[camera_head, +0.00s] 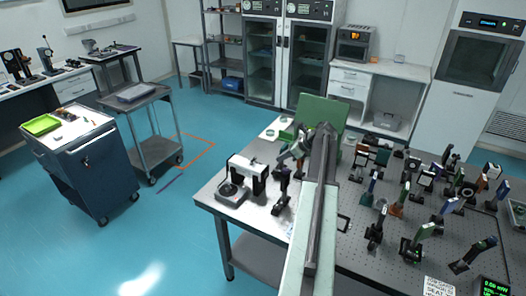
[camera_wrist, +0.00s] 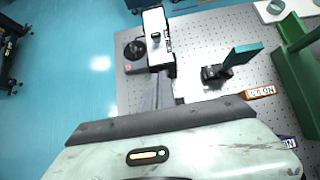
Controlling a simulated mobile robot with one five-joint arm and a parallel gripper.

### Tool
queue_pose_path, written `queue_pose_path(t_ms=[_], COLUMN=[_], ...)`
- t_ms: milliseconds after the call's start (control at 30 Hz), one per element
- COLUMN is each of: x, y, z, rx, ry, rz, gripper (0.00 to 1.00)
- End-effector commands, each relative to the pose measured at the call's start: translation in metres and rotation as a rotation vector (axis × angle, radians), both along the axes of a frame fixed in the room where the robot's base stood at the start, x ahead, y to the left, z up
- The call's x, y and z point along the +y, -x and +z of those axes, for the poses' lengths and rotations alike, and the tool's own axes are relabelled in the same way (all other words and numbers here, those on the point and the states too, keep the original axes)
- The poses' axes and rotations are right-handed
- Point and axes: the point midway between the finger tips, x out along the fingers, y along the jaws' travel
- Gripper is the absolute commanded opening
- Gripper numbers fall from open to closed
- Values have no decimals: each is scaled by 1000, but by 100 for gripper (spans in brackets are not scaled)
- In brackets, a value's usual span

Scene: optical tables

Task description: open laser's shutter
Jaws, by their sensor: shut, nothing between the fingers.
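I cannot tell for certain which device is the laser, and no shutter can be made out. A white and black unit (camera_head: 246,177) stands at the table's left end, with a round dark part at its foot. It also shows at the top of the wrist view (camera_wrist: 155,30). A large green housing (camera_head: 318,112) stands behind my arm and fills the right side of the wrist view (camera_wrist: 292,85). My gripper (camera_wrist: 166,82) is shut and empty, pointing towards the white unit. In the head view my arm covers part of the table, and the fingertips are hard to make out.
The perforated optical table (camera_head: 345,262) carries many mounted optics to the right of my arm. A dark post with a teal plate (camera_wrist: 238,57) stands between the white unit and the green housing.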

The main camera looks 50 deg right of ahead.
Motion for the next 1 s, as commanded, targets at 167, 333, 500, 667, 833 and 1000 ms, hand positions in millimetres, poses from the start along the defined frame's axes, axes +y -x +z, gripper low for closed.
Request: queue_pose_path(t_ms=[167,333,500,667,833,1000], x=[-5,-5,-2,4,10,16], y=[4,3,-9,-32,-57,-81], z=[1,-1,-18,-45,-72,-57], rx=[-3,-2,-1,-2,-2,-2], ry=[-13,-11,-11,-10,-9,-10], rz=[-21,-19,-16,-16,-16,-16], gripper=[0,0,0,0,0,0])
